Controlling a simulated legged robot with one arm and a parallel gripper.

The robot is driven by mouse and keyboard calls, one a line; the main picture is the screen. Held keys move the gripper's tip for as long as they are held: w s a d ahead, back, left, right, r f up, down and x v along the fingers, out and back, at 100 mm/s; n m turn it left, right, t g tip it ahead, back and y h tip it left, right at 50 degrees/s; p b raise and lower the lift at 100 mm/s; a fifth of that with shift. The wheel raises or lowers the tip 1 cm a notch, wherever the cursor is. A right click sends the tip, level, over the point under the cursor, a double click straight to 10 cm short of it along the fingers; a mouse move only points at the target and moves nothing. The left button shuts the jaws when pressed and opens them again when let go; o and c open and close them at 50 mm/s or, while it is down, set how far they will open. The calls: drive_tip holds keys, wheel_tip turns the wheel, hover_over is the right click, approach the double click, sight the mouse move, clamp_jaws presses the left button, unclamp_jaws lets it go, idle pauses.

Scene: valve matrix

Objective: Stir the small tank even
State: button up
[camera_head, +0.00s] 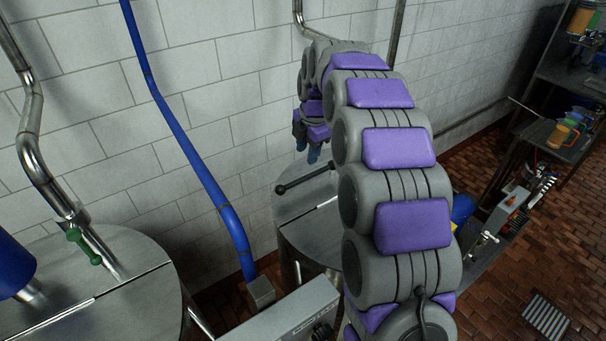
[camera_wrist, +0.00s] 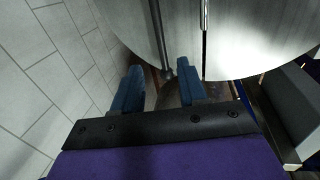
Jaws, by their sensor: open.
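The small tank (camera_head: 305,222) stands in the middle of the head view, with a round steel lid split by a seam; the lid also fills the top of the wrist view (camera_wrist: 245,45). A dark rod with a ball knob (camera_head: 282,189) sticks out over the lid's left edge. In the wrist view the rod (camera_wrist: 158,30) runs down toward the space between my fingers. My gripper (camera_head: 314,153) is above the back of the lid, its blue fingers pointing down. In the wrist view my gripper (camera_wrist: 159,68) is open. I cannot tell whether a finger touches the rod. The tank's contents are hidden.
A larger steel tank (camera_head: 100,305) with a green-handled pipe stands at the left. A blue pipe (camera_head: 190,145) runs down the tiled wall. A grey box (camera_head: 290,315) is in front. Shelves with jugs (camera_head: 560,133) stand at the right, above open brick floor.

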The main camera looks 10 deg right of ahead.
sight(302, 178)
drive_tip(key=f, duration=0.3)
drive_tip(key=w+f, duration=0.1)
drive_tip(key=f, duration=0.3)
drive_tip(key=w+f, duration=0.1)
drive_tip(key=f, duration=0.2)
drive_tip(key=shift+a+f, duration=0.25)
drive_tip(key=shift+a, duration=0.15)
clamp_jaws()
